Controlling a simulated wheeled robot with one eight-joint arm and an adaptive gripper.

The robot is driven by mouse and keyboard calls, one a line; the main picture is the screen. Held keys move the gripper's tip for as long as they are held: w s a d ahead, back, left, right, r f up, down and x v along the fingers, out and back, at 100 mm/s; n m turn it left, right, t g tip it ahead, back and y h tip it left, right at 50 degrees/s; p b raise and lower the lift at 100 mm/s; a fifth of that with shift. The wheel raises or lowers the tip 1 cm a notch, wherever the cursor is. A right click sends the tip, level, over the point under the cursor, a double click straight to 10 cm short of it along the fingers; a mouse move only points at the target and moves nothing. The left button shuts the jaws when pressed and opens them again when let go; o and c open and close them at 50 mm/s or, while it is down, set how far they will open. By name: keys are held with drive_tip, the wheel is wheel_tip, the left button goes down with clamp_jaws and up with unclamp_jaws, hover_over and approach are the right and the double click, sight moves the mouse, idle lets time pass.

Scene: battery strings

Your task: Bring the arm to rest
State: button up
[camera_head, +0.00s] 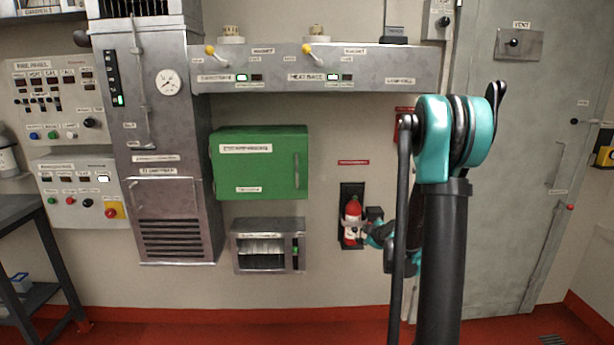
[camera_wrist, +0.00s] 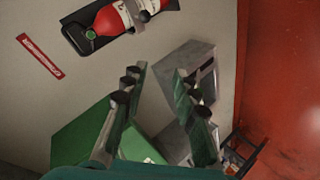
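My arm, dark with a teal joint, rises at the right of the head view. My gripper (camera_head: 375,230) is low behind it, in front of the wall by the red fire extinguisher (camera_head: 353,222), and is partly hidden by the arm. In the wrist view my gripper (camera_wrist: 158,80) has its two fingers spread apart with nothing between them. The fire extinguisher (camera_wrist: 118,18) hangs in its black holder at the top of the wrist view, beyond the fingertips. I cannot tell the exact gap between gripper and extinguisher.
A green cabinet (camera_head: 259,163) and a small grey metal box (camera_head: 268,246) are on the wall left of the extinguisher. A tall grey cabinet (camera_head: 160,150) and control panels stand further left. A grey door (camera_head: 530,170) is at right. A dark table (camera_head: 40,260) stands lower left.

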drive_tip(key=s+a+f+m+g+h, duration=0.1)
drive_tip(key=s+m+g, duration=0.2)
drive_tip(key=s, duration=1.5)
drive_tip(key=s+a+f+m+g+h, duration=0.1)
drive_tip(key=s+m+g, duration=0.3)
drive_tip(key=s+m, duration=0.6)
drive_tip(key=s+f+h, duration=0.1)
drive_tip(key=s, duration=0.7)
drive_tip(key=shift+s+f, duration=0.15)
drive_tip(key=shift+s, duration=0.25)
